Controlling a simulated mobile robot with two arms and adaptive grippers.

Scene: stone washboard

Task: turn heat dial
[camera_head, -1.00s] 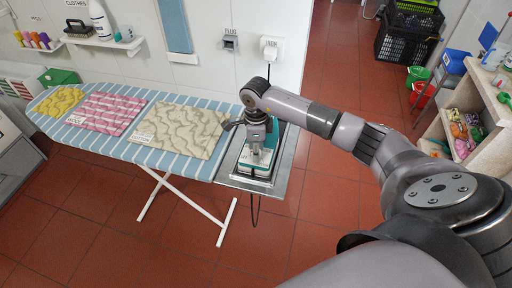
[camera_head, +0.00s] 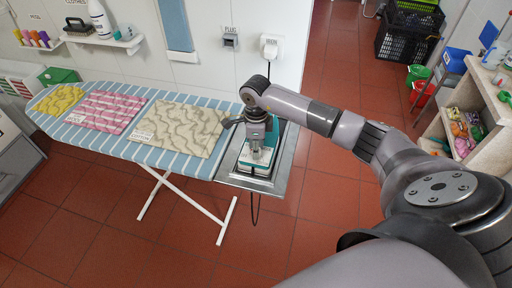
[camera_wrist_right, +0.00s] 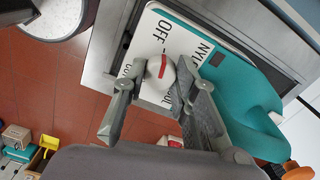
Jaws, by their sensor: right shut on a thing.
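The iron, teal and white (camera_head: 274,137), rests on the metal tray (camera_head: 281,180) at the right end of the ironing board. In the right wrist view its teal body (camera_wrist_right: 245,105) and white label plate show, with "OFF", "NYL" and partly hidden words. The white heat dial (camera_wrist_right: 157,84) with a red mark sits on this plate. The red mark points roughly toward the "OFF" side. My right gripper (camera_wrist_right: 164,88) is shut on the dial, one finger on each side. In the head view my right gripper (camera_head: 259,152) covers the dial. My left gripper is not in view.
Three folded cloths, yellow, pink (camera_head: 104,112) and beige (camera_head: 178,128), lie on the striped ironing board (camera_head: 110,145). A wall plug (camera_head: 271,47) is above the tray, and a cord hangs below it. Shelving (camera_head: 490,92) with bottles and cloths stands at right.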

